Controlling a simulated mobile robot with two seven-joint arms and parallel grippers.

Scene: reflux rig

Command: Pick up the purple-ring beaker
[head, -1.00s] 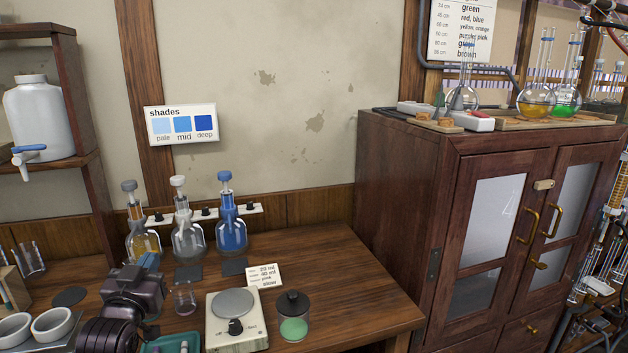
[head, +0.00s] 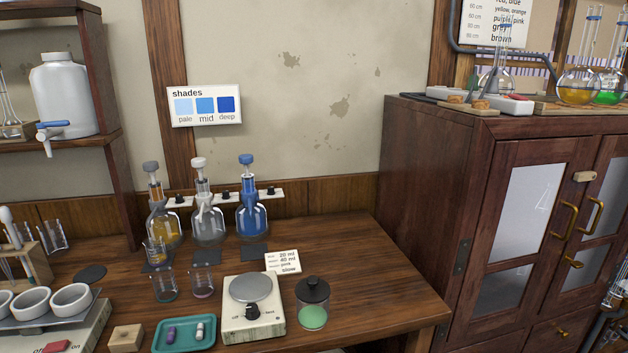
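A small clear glass beaker (head: 202,283) with a faint purple tint near its base stands on the wooden bench, left of the scale; it seems to be the purple-ring beaker. A similar clear beaker (head: 164,286) with a dark bluish base stands just to its left. Another clear beaker (head: 156,251) is behind, in front of the yellow bottle. Ring colours are hard to make out at this size. Neither of my grippers is in view.
Yellow (head: 165,226), clear (head: 207,224) and blue (head: 252,218) dispenser bottles stand behind. A scale (head: 253,317), green-filled jar (head: 313,305), teal tray (head: 184,336) and wooden block (head: 126,338) are in front. The bench's right part is clear, beside a cabinet (head: 430,190).

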